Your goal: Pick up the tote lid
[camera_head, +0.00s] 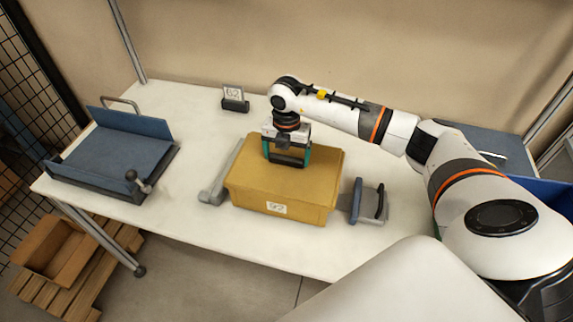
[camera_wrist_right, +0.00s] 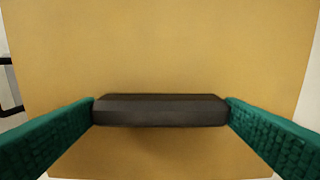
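The yellow tote (camera_head: 245,198) stands on the white table with its yellow tote lid (camera_head: 325,168) on top. I cannot see a gap between lid and tote. The lid has a dark bar handle, which shows in the right wrist view (camera_wrist_right: 160,110). My right gripper (camera_head: 287,158) points down over the lid. Its green fingers stand at the two ends of the handle, with no visible gap, and appear shut on it. The lid's flat top (camera_wrist_right: 160,50) fills most of the wrist view. My left gripper is not in view.
A blue tray-like fixture (camera_head: 115,150) stands at the left of the table. A grey bracket (camera_head: 215,185) and a grey-blue stop (camera_head: 365,203) flank the tote. A "62" sign (camera_head: 234,98) stands behind. A blue bin (camera_head: 545,195) is at right.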

